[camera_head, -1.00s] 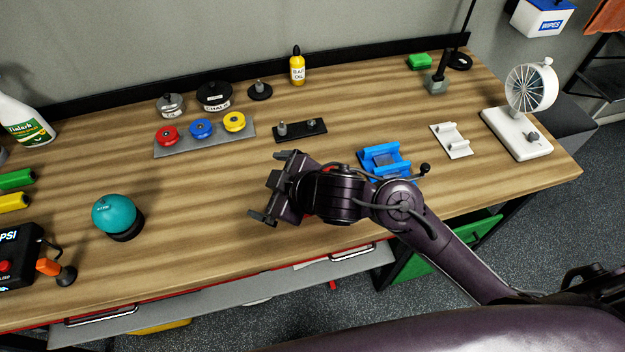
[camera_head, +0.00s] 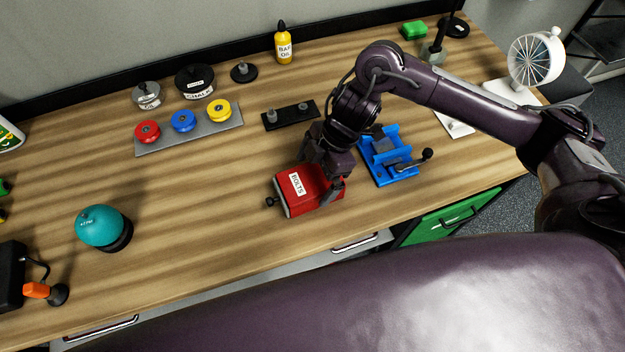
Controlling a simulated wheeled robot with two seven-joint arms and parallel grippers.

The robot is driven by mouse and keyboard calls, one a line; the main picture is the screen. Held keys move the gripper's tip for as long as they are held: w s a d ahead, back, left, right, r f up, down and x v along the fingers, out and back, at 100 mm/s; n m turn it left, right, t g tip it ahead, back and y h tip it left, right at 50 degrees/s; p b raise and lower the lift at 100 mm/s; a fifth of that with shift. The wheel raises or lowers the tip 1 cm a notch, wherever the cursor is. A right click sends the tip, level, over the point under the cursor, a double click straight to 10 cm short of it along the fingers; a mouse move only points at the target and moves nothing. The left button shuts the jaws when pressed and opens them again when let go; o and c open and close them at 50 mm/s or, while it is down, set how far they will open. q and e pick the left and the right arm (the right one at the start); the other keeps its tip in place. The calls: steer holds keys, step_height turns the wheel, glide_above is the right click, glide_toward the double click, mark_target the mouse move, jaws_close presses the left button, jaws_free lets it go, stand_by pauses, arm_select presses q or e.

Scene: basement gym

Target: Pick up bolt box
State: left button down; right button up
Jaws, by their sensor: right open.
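The bolt box (camera_head: 298,188) is a red box with a white "BOLTS" label and a dark knob on its left end. It lies on the wooden workbench near the front edge, right of centre. My right gripper (camera_head: 325,178) points down over the right part of the box. Its jaws are open, with one finger in front of the box's near side; the far finger is partly hidden, and I cannot tell whether either touches the box. My left gripper is out of view.
A blue vise-like fixture (camera_head: 389,158) with a black-knobbed lever stands close right of the box. A black plate with pegs (camera_head: 291,115) lies behind. A grey tray (camera_head: 190,133) holds red, blue and yellow knobs. A teal ball (camera_head: 100,226) sits left. The bench between is clear.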

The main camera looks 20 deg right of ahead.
mark_target(313, 177)
steer(key=x, duration=0.1)
steer(key=p+x, duration=0.1)
steer(key=x, duration=0.1)
steer(key=shift+s+d+f, duration=0.1)
steer(key=shift+f, duration=0.25)
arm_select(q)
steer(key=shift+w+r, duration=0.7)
arm_select(e)
steer(key=shift+f, duration=0.25)
steer(key=shift+c, duration=0.4)
steer(key=c, duration=1)
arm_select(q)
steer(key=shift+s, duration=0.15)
arm_select(e)
steer(key=shift+r, duration=0.15)
